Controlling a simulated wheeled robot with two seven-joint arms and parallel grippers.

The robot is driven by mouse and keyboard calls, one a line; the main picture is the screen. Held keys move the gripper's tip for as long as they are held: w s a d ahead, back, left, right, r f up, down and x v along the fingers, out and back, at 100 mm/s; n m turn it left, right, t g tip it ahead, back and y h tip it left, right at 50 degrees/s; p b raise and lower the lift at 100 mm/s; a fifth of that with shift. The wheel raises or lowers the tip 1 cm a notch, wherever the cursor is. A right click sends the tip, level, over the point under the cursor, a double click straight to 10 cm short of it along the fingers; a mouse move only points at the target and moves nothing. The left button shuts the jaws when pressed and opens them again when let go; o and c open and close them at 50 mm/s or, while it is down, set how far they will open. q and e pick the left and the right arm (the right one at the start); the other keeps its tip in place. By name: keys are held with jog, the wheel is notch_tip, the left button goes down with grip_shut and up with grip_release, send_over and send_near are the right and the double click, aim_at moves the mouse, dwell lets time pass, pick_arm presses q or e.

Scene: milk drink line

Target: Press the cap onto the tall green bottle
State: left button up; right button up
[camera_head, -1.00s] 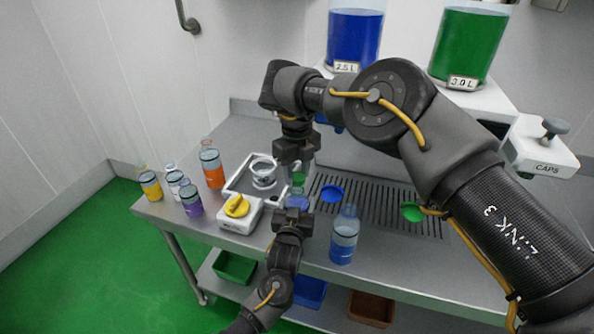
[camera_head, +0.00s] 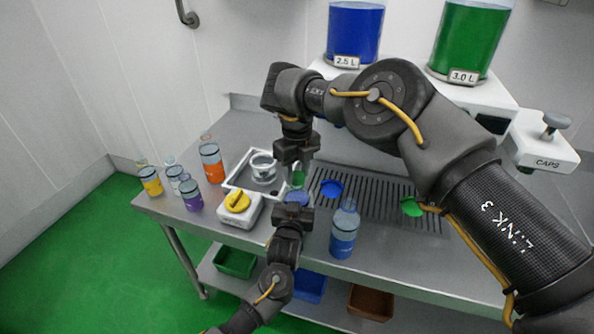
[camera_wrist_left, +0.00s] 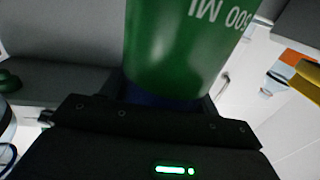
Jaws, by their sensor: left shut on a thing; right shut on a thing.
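The green bottle (camera_head: 298,180) stands upright between my two grippers in the head view. Its green body, with an upside-down "500 ML" marking, fills the upper middle of the left wrist view (camera_wrist_left: 185,45). My left gripper (camera_head: 293,211) is shut on the bottle low down, from the near side. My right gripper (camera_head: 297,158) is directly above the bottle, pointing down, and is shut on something. Its fingers hide the bottle's top, so I cannot see the cap or tell whether it touches the neck.
A blue bottle (camera_head: 344,232) stands close to the right. A white box with a yellow knob (camera_head: 238,203) and a pale tray (camera_head: 232,185) are to the left, beyond them an orange bottle (camera_head: 212,163) and several smaller ones. A slotted drain (camera_head: 375,196) lies right.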

jog(key=shift+f, duration=0.65)
jog(key=o, duration=1)
notch_tip(320, 180, up, 12)
pick_arm(q)
jog(key=o, duration=1.5)
jog(key=shift+s, duration=0.1)
